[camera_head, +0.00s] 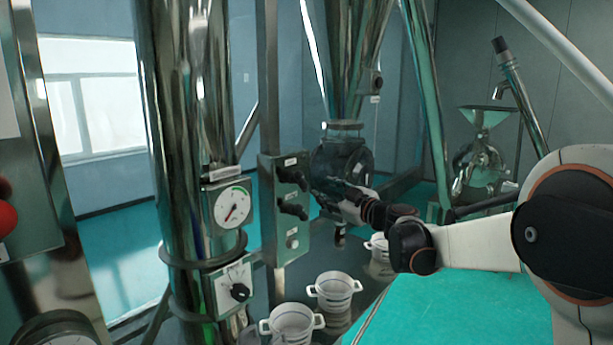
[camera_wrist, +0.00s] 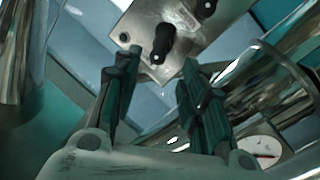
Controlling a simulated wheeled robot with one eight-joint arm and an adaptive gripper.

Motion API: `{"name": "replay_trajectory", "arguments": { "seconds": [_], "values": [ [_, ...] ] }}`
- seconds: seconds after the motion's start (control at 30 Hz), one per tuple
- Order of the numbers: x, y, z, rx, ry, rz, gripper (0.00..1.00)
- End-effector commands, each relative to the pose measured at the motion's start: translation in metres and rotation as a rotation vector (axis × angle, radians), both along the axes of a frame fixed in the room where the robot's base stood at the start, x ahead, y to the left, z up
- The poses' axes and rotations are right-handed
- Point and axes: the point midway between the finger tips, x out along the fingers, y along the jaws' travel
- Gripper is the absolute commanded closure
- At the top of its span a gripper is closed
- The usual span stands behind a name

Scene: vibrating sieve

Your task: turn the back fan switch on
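A grey metal switch panel (camera_head: 270,224) on a post holds two black rotary handles, an upper one (camera_head: 291,177) and a lower one (camera_head: 293,210), above a round button (camera_head: 292,243). Its labels are too small to read, so I cannot tell which handle is the back fan switch. My gripper (camera_wrist: 158,68) is open, with dark green finger pads. In the wrist view, one black handle (camera_wrist: 163,42) lies ahead between the fingertips, with no clear contact. A second handle (camera_wrist: 206,7) is farther up. In the head view, my fingers are just right of the panel and hard to make out.
A shiny steel column with a dial gauge (camera_head: 233,207) and a black knob box (camera_head: 234,287) stands left of the panel. White buckets (camera_head: 334,291) sit below. A steel funnel vessel (camera_head: 345,50) stands behind. Green floor is clear at lower right.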

Motion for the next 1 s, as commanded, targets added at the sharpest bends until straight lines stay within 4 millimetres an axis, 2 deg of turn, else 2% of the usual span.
{"name": "replay_trajectory", "arguments": {
  "seconds": [0.6,0.8,1.0],
  "values": [
    [0.083,0.069,0.000,0.000,0.002,0.003,0.61],
    [0.099,0.081,0.000,0.001,0.002,0.000,0.61],
    [0.103,0.084,0.000,0.001,0.002,0.000,0.61]
  ]
}}
